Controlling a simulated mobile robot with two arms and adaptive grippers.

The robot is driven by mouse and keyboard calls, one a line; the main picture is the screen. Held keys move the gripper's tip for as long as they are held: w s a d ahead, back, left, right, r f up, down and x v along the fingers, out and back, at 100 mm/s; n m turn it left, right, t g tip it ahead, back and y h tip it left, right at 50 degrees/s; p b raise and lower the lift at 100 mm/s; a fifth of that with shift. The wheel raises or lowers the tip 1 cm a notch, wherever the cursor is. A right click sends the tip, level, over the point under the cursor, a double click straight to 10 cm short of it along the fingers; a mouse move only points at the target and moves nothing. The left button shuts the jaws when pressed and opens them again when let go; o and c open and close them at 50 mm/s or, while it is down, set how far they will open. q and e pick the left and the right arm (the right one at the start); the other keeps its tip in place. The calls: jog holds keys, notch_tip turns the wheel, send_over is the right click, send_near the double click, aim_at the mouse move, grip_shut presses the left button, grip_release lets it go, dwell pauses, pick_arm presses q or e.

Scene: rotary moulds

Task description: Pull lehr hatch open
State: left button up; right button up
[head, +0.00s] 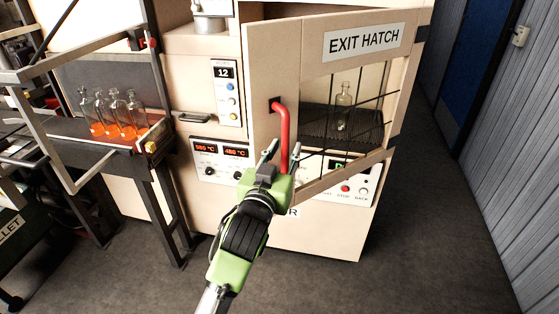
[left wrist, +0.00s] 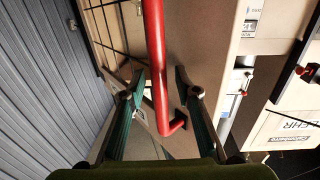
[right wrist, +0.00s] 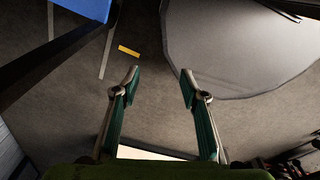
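The exit hatch (head: 316,62) is a cream door with a wire-barred window and a sign. Its lower edge slants against the machine front, so it looks partly ajar. A red bar handle (head: 285,132) stands upright on its left side. My left gripper (head: 280,150) is at the handle's lower part. In the left wrist view, the handle (left wrist: 155,58) runs between the two fingertips (left wrist: 160,72), with gaps visible beside it. That gripper looks open. My right gripper (right wrist: 161,70) is open and empty in the right wrist view, over grey floor.
A clear bottle (head: 342,105) stands behind the hatch window. Several glowing bottles (head: 120,117) stand on a bench at left, behind a metal frame (head: 60,160). A control panel (head: 226,92) is left of the hatch. Floor (head: 440,230) is free at right, before a grey wall (head: 518,130).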

pick_arm(q)
jog(key=v, duration=1.1)
jog(key=shift+s, duration=0.3)
jog(key=shift+a, duration=0.1)
jog(key=shift+c, duration=0.4)
